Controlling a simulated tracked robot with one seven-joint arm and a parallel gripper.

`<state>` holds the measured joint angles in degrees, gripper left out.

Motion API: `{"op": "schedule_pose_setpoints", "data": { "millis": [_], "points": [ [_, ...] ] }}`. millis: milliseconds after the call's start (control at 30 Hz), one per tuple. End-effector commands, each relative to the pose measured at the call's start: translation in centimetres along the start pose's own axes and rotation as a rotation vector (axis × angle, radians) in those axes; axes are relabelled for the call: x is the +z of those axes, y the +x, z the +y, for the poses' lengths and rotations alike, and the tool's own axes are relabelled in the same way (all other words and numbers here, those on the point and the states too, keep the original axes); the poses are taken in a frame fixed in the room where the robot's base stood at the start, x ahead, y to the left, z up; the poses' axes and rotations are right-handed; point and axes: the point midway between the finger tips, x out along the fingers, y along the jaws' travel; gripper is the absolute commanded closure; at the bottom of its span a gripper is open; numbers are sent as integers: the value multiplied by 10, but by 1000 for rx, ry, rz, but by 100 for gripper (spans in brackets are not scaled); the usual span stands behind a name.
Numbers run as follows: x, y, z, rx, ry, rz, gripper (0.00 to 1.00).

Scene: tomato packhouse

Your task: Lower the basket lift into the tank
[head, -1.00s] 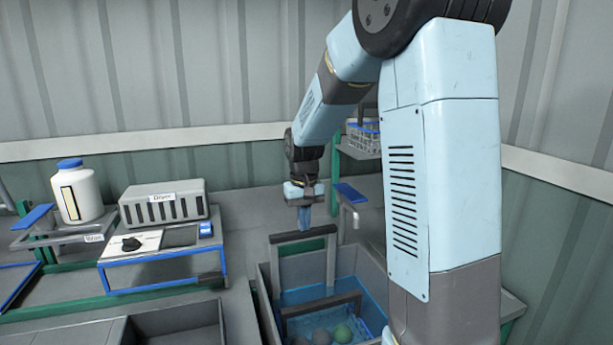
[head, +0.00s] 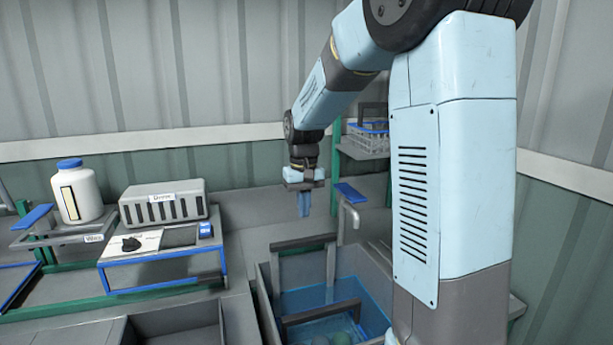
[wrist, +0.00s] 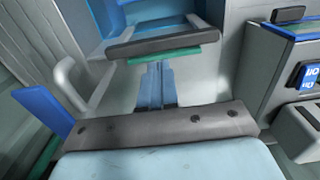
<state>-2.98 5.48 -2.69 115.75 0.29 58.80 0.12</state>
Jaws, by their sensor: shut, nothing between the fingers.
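The tank (head: 262,300) is a grey open box with blue water, low centre in the head view. The basket lift is a dark frame with an upper handle bar (head: 303,243) and a lower front bar (head: 322,312). The lower bar is at about the water, with a few round items dimly visible below it. My gripper (head: 304,214) is shut and empty, above the handle bar and apart from it. In the wrist view the blue fingers (wrist: 156,85) show close to the handle bar (wrist: 165,42). My arm hides the tank's right side.
A tap (head: 350,212) with a blue lever (head: 350,192) stands behind the tank. A rack holding a wire basket (head: 370,140) is at the back. A grey dryer (head: 165,203), a control panel (head: 160,243) and a white jar (head: 77,195) stand on the left.

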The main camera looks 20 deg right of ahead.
Motion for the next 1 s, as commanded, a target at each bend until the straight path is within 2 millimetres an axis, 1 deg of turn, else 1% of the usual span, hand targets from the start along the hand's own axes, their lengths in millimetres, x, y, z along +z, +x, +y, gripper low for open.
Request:
{"op": "schedule_pose_setpoints", "data": {
  "millis": [33, 400, 533, 700, 1000],
  "points": [
    [-1, -9, 0, 0, 0, 4, 100],
    [0, -69, 0, 0, 0, 4, 100],
    [-1, -86, 0, 0, 0, 3, 100],
    [0, -94, 0, 0, 0, 0, 100],
    [0, -94, 0, 0, 0, 0, 100]
  ]
}}
